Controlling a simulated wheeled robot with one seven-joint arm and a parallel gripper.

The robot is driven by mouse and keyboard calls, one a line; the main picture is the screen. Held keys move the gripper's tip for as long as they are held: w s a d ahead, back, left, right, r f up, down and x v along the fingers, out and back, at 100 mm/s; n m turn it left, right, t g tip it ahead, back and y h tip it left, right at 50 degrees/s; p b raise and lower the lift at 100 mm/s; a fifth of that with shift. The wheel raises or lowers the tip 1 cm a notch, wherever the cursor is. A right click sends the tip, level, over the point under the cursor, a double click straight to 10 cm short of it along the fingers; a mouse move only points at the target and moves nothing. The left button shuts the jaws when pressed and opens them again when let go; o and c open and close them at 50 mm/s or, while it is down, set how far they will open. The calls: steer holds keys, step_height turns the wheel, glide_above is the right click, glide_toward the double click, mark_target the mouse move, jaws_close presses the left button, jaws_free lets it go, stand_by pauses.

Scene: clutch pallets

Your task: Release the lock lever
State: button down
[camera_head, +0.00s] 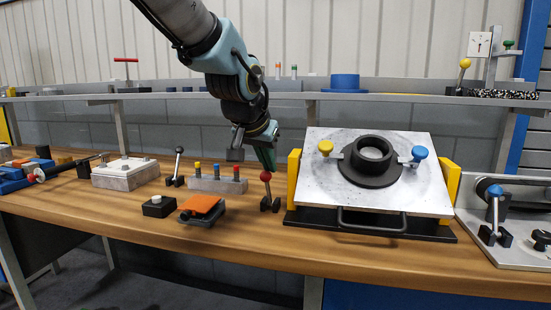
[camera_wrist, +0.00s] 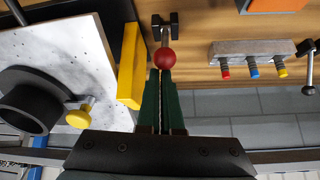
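A lever with a red ball knob (camera_head: 265,176) stands upright in a black bracket on the workbench, just left of the tilted metal plate. The red knob (camera_wrist: 166,59) also shows in the wrist view, right at the fingertips. My gripper (camera_head: 270,167) points down from above, its green fingers beside and slightly above the red knob. In the wrist view the fingers of my gripper (camera_wrist: 161,74) lie side by side with only a thin dark line between them. They look shut and empty, with the knob beyond their tips. I cannot tell whether they touch the knob.
The tilted plate (camera_head: 315,145) with a black ring and yellow supports (camera_head: 293,178) stands close on the right. A grey block with coloured pegs (camera_head: 217,185), a black-knobbed lever (camera_head: 179,165) and an orange-topped pedal (camera_head: 201,205) are on the left. A blue-knobbed lever (camera_head: 495,205) stands far right.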

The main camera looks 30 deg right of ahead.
steer(key=v, duration=0.9)
steer(key=shift+s+d+r, duration=0.25)
steer(key=shift+d+r, duration=0.05)
stand_by(0.3)
steer(key=w+a+f+n+y+p, duration=0.1)
steer(key=w+a+f, duration=0.1)
steer(key=a, duration=0.2)
steer(key=w+a+f+n+y+p, duration=0.1)
steer(key=w+a+f+n, duration=0.1)
steer(key=a, duration=0.3)
steer(key=w+a+f+n+y+p, duration=0.1)
steer(key=w+a+f+p, duration=0.1)
steer(key=a+f, duration=0.2)
steer(key=shift+w+a+f+g, duration=0.25)
steer(key=shift+w+a+g, duration=0.05)
steer(key=shift+w+a, duration=0.15)
steer(key=s+a+f+n+g+y+p, duration=0.1)
steer(key=s+a+f+n, duration=0.1)
steer(key=a, duration=0.6)
steer(key=s+a+f+n+g+y+p, duration=0.1)
steer(key=s+a+f+n+p, duration=0.1)
steer(key=a+f, duration=0.5)
steer(key=a+n, duration=0.1)
steer(key=a, duration=0.1)
steer(key=shift+a+n+g+y, duration=0.3)
steer(key=shift+a+n+g, duration=0.05)
steer(key=shift+n+g, duration=0.05)
